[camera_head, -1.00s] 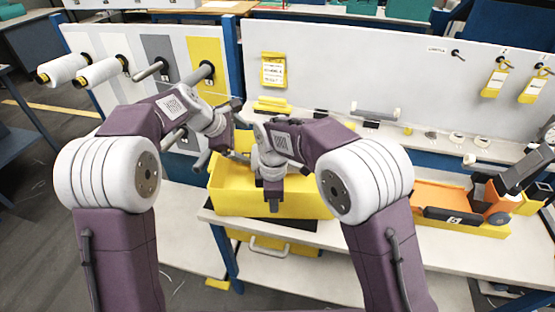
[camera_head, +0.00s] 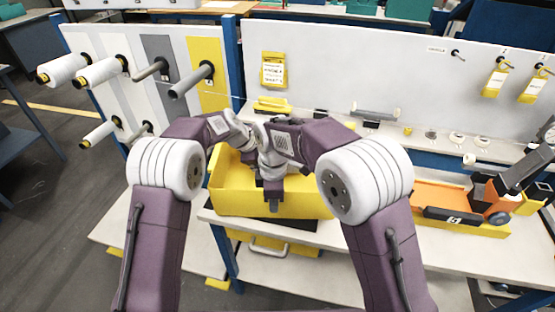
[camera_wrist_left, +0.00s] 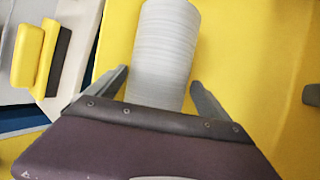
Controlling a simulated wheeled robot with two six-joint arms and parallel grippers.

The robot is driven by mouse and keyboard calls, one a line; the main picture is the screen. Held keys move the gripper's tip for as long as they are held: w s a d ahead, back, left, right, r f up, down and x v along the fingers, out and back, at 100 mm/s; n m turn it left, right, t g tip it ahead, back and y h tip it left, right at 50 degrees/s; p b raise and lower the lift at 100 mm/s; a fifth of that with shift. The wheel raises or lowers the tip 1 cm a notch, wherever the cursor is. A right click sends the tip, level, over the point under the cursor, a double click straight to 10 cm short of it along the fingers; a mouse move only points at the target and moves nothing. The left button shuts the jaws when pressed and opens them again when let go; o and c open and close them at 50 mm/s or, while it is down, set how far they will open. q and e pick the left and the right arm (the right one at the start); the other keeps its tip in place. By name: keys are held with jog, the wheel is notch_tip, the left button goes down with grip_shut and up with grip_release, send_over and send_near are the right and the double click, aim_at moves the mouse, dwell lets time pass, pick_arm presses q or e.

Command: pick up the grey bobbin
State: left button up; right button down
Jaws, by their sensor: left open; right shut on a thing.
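The grey bobbin (camera_wrist_left: 165,55), a pale grey cylinder with fine wound lines, lies inside the yellow bin (camera_head: 235,203). In the left wrist view it lies between the two spread fingers of my left gripper (camera_wrist_left: 159,80), with a gap visible at the right finger. Its near end is hidden by the gripper body. In the head view the bobbin and left fingers are hidden behind my arms. My right gripper (camera_head: 273,200) points down at the bin's front wall and appears shut on that wall.
A rack at left carries white rolls (camera_head: 100,72) and grey rods (camera_head: 190,80) sticking outward. An orange tool (camera_head: 445,198) stands at the right of the table. Yellow blocks (camera_head: 272,106) lie behind the bin. My two forearms are close together above the bin.

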pick_arm(q)
jog(key=shift+w+d+f, duration=0.25)
jog(key=shift+f, duration=0.35)
pick_arm(e)
jog(key=shift+r, duration=0.1)
pick_arm(q)
jog(key=c, duration=1.7)
jog(key=r, duration=1)
jog(key=shift+w+d+r, duration=0.1)
jog(key=shift+w+d, duration=0.05)
jog(key=shift+w, duration=0.05)
pick_arm(e)
jog(key=shift+d, duration=0.1)
